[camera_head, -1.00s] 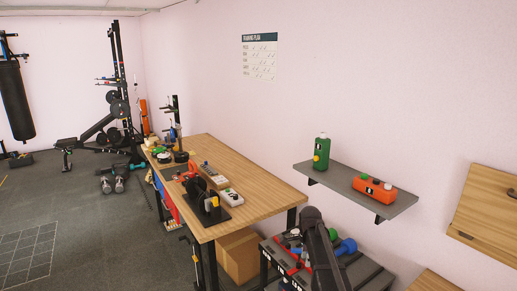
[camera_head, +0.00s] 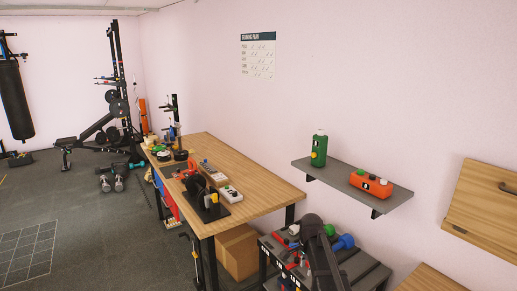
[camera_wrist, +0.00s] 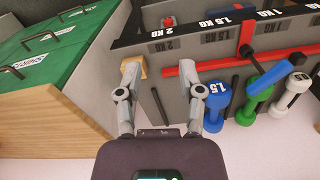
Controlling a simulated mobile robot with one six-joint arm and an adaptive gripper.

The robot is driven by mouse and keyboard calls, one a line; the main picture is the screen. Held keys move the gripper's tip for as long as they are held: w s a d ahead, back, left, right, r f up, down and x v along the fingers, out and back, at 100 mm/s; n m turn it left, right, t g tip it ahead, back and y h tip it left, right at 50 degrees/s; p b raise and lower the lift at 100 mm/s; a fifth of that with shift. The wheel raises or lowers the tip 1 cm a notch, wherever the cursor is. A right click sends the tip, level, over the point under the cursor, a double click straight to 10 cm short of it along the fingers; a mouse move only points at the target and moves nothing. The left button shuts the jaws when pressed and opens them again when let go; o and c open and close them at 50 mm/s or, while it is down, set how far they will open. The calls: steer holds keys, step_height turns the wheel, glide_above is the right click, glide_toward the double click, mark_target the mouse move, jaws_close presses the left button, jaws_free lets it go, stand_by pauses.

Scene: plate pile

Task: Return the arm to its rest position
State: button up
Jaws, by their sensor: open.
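My gripper (camera_wrist: 163,68) is open in the wrist view, its two grey fingers spread apart with nothing held between them. It hangs over a grey rack (camera_wrist: 225,45) with printed weight labels. A small tan wooden piece shows beside the left fingertip; I cannot tell whether they touch. In the head view a dark part of my arm (camera_head: 318,255) stands at the bottom, in front of a dark bench (camera_head: 360,268). The fingers cannot be made out there.
Blue (camera_wrist: 217,103), green (camera_wrist: 262,88) and white (camera_wrist: 292,92) dumbbells sit close right of my gripper. Green-lidded boxes (camera_wrist: 55,55) lie left. A wooden table (camera_head: 255,185) stands left.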

steer(key=s+f+n+b, duration=0.1)
steer(key=s+n, duration=1.2)
steer(key=s, duration=0.6)
steer(key=shift+f+b, duration=0.35)
